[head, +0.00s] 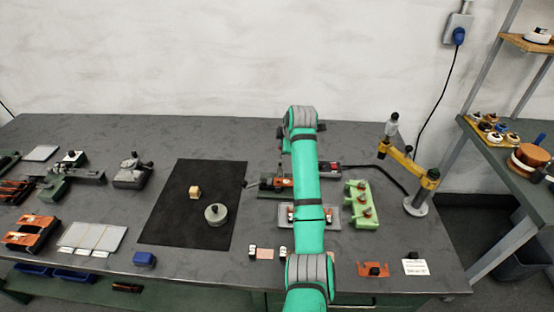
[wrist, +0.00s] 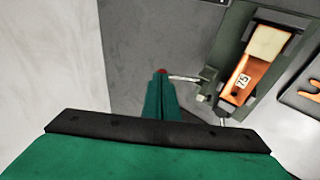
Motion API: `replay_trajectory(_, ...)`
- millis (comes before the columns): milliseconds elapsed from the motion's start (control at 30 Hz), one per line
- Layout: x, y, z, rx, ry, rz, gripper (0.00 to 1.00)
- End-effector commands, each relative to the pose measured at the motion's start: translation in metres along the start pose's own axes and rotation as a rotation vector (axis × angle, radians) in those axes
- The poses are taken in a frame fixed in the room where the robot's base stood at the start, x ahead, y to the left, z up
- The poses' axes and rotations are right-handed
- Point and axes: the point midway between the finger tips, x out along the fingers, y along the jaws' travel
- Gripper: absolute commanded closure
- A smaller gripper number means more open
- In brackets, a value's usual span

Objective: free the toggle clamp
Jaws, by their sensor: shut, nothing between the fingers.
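The toggle clamp (wrist: 207,88) is a small dark green piece with a thin metal lever, mounted at the side of a dark green fixture (wrist: 232,52). The fixture holds an orange block (wrist: 250,72) marked 75 with a pale end. In the head view the fixture (head: 268,188) is partly behind my arm, with the lever pointing left. My gripper (wrist: 161,82) is shut and empty, its fingertips close to the lever's outer end. A red tip shows at the fingertips; I cannot tell whether they touch the lever. The head view hides my gripper behind the arm.
A black mat (head: 180,222) with a round grey weight (head: 216,213) lies left of the fixture. A green block with knobs (head: 356,204) and a yellow jointed lamp-like arm (head: 410,167) stand to the right. A grey tray (head: 329,216) sits in front of the fixture.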

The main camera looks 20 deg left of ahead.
Motion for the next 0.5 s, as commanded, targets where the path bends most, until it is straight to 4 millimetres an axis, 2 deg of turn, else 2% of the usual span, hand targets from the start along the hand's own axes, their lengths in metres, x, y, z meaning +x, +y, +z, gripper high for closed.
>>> replay_trajectory(500, -0.010, 0.008, -0.008, -0.005, 0.004, 0.001, 1.00)
